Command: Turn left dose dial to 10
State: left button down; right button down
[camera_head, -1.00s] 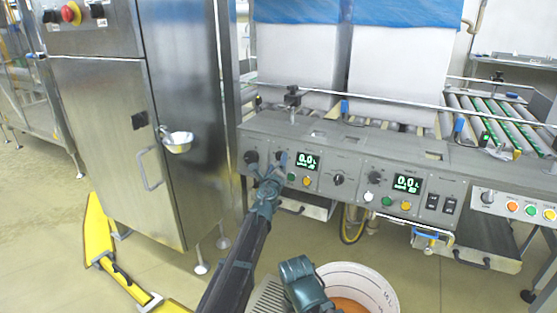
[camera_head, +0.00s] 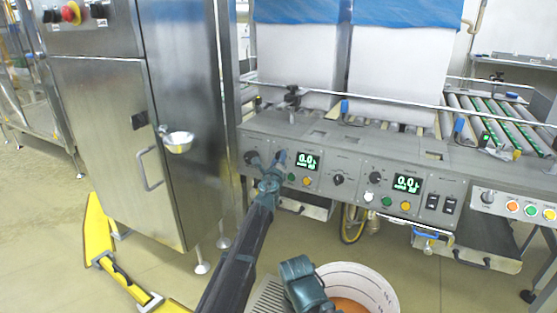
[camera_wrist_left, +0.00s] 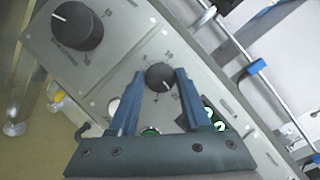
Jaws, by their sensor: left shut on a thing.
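My left gripper (camera_head: 274,158) is at the left part of the grey control panel (camera_head: 345,157). In the left wrist view its blue fingers (camera_wrist_left: 159,92) stand on both sides of a small dark dial (camera_wrist_left: 160,75) with a white pointer line, and are shut on it. The pointer slants toward the lower right of that picture. In the head view the fingers mostly hide this dial. My right gripper's fingers are not visible.
A larger dark knob (camera_wrist_left: 78,25) sits beside the held dial. Another dial (camera_head: 338,179) and a second display (camera_head: 407,183) are farther right on the panel. A steel cabinet (camera_head: 110,130) stands close on the left. A white bucket (camera_head: 372,285) stands below.

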pick_arm(q)
jog(key=shift+r+n+p, duration=0.1)
jog(key=shift+n+p, duration=0.2)
jog(key=shift+n, duration=0.1)
jog(key=n+g+p, duration=0.2)
jog(key=n+p, duration=0.2)
jog(key=n, duration=0.1)
jog(key=n+g+y+p, duration=0.1)
jog(key=n+g+p, duration=0.1)
jog(key=n+p, duration=0.3)
jog(key=r+n+g+p, duration=0.1)
jog(key=n+g+p, duration=0.2)
jog(key=n+p, duration=0.2)
jog(key=shift+w+d+n+y, duration=0.15)
jog(key=shift+n+y, duration=0.15)
jog(key=shift+n, duration=0.7)
jog(key=shift+n+g+h+p, duration=0.4)
jog(key=shift+n+g+p, duration=0.15)
jog(key=shift+n, duration=0.45)
jog(key=shift+n+g+h+p, duration=0.35)
jog(key=shift+n+h+p, duration=0.05)
jog(key=shift+n, duration=0.5)
jog(key=shift+c, duration=1.8)
grip_release()
